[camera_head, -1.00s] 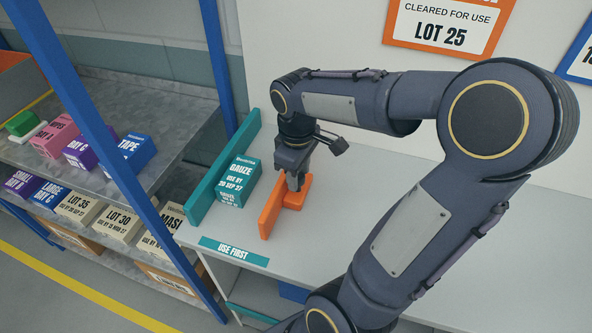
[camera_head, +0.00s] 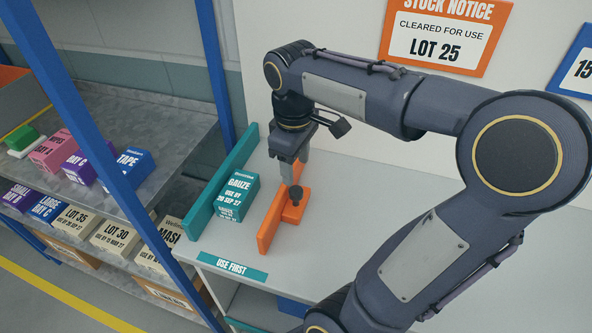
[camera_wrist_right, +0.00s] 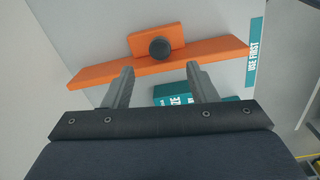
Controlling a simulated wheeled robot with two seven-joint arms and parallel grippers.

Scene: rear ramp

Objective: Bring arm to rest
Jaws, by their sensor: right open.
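My right gripper (camera_head: 292,170) is open and empty. It points down above the orange divider (camera_head: 270,222), which has a block with a dark round knob (camera_head: 296,194) on its right side. In the right wrist view the two fingers (camera_wrist_right: 158,90) are spread apart, with the orange divider (camera_wrist_right: 205,57) and knob (camera_wrist_right: 159,47) beyond them. The fingers look clear of the knob. A teal gauze box (camera_head: 238,196) stands left of the divider; it shows partly behind the fingers in the wrist view (camera_wrist_right: 175,97). My left gripper is out of view.
A teal rail (camera_head: 222,183) stands left of the gauze box. A USE FIRST label (camera_head: 232,266) marks the front edge. A blue shelf post (camera_head: 110,160) and shelves with several boxes stand at left. A stock notice (camera_head: 445,38) hangs on the wall behind. The white top is clear on the right.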

